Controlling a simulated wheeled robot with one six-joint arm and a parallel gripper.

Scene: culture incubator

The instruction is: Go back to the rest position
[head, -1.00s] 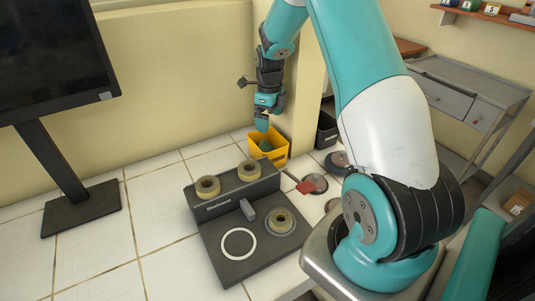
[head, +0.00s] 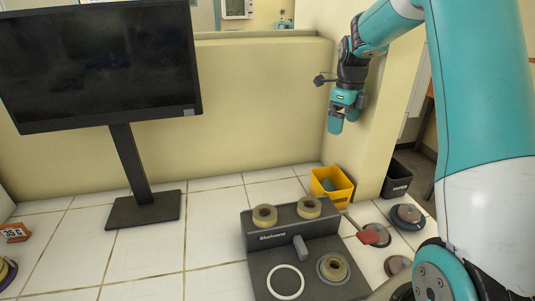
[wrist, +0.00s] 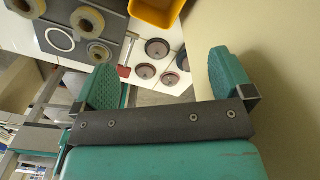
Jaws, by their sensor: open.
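My gripper (head: 343,118) hangs in the air in front of the wall pillar in the head view, above the yellow bin. In the wrist view my gripper (wrist: 163,82) has its two teal padded fingers spread apart with nothing between them. The rest position itself has no visible mark.
A dark device (head: 258,244) with tan rings stands on the white tiled counter. Near it are a yellow bin (head: 345,193), round discs (head: 407,217) and a black bin (head: 397,180). A monitor (head: 100,70) stands left.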

